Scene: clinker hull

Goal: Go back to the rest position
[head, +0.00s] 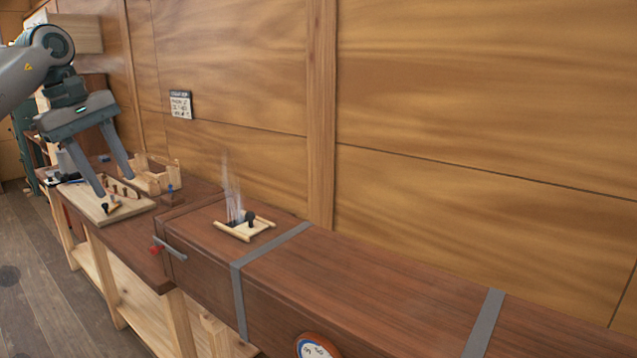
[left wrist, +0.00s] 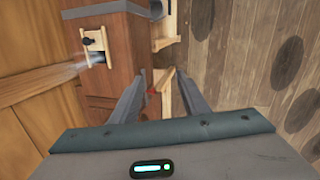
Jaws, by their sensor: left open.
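My left gripper (head: 117,187) hangs from the arm at the upper left of the head view. It is open, fingers spread and pointing down, with nothing seen between them. In this view its fingertips overlap a light wooden board with pegs (head: 84,205) on the workbench; I cannot tell how far above it they are. In the left wrist view, the open fingers (left wrist: 158,80) point toward the end of a long brown wooden box (left wrist: 112,60), with a small red part beyond them. My right gripper is in neither view.
The long brown box (head: 370,275) with grey straps fills the lower right. White vapour rises at a wooden-framed opening (head: 245,227) on its top. A wooden rack (head: 152,178) stands on the workbench by the panelled wall.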

